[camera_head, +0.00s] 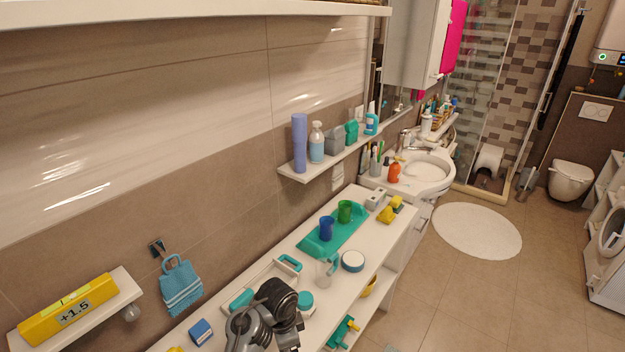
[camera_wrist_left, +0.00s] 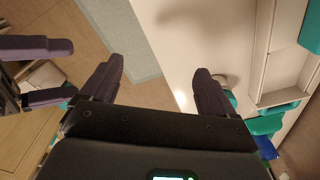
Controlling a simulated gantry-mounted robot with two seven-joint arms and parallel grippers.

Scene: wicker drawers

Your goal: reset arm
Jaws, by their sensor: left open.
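In the left wrist view my left gripper (camera_wrist_left: 158,65) has its two dark fingers spread wide with nothing between them. It is open above the white counter edge and the floor. A second pair of dark fingers, my right gripper (camera_wrist_left: 73,70), enters at the left edge of the same view. Those fingers stand apart and look empty. In the head view dark grey arm parts of mine rise at the bottom centre over the white counter (camera_head: 188,318). No gripper fingers can be made out there.
A green tray (camera_head: 312,246) with a blue cup (camera_head: 326,228) and a green cup (camera_head: 345,211) stands on the counter. A clear cup (camera_head: 324,272), a round white-topped container (camera_head: 352,261) and a blue box (camera_head: 201,332) are nearby. Open floor (camera_head: 460,300) lies to the right.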

